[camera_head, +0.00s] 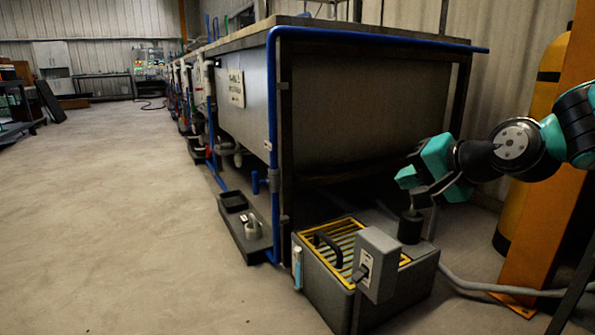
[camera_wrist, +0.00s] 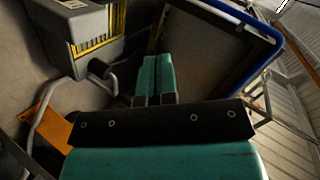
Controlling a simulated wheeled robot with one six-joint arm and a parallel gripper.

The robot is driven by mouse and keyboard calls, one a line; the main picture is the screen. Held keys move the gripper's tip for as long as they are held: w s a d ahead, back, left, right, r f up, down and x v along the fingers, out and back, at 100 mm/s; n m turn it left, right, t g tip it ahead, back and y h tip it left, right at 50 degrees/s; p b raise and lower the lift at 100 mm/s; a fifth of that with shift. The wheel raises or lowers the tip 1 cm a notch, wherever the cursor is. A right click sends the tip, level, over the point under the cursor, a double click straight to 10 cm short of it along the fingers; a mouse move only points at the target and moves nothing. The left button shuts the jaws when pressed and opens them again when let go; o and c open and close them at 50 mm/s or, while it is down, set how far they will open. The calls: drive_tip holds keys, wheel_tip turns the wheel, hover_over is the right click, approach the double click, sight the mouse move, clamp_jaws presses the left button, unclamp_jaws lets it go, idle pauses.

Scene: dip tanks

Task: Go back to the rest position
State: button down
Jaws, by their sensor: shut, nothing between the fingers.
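My gripper (camera_head: 408,178) is at the right in the head view, shut and empty, above and behind the grey box with the yellow grating. Its teal fingers (camera_wrist: 155,78) also show closed together in the wrist view. My arm reaches in from the right edge of the head view. No loose object is held.
A grey box (camera_head: 322,277) with a yellow grating stands on the floor below my gripper. A large tank (camera_head: 360,110) with blue pipes (camera_head: 273,130) is behind it. An orange post (camera_head: 545,225) and a yellow cylinder (camera_head: 549,75) are at the right. Open floor (camera_head: 110,200) lies left.

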drive_tip(key=s+a+r+n+g+h+p, duration=0.1)
drive_tip(key=s+a+r+n+g+p, duration=0.15)
drive_tip(key=s+n+g+p, duration=0.75)
drive_tip(key=s+a+r+n+g+h+b, duration=0.1)
drive_tip(key=s+a+n, duration=0.3)
drive_tip(key=s, duration=1.4)
wheel_tip(320, 180, up, 36)
drive_tip(key=w+p, duration=0.1)
drive_tip(key=p, duration=3.5)
drive_tip(key=shift+w+d+r+t, duration=0.15)
drive_tip(key=shift+d+r+t, duration=0.15)
drive_tip(key=shift+d, duration=0.1)
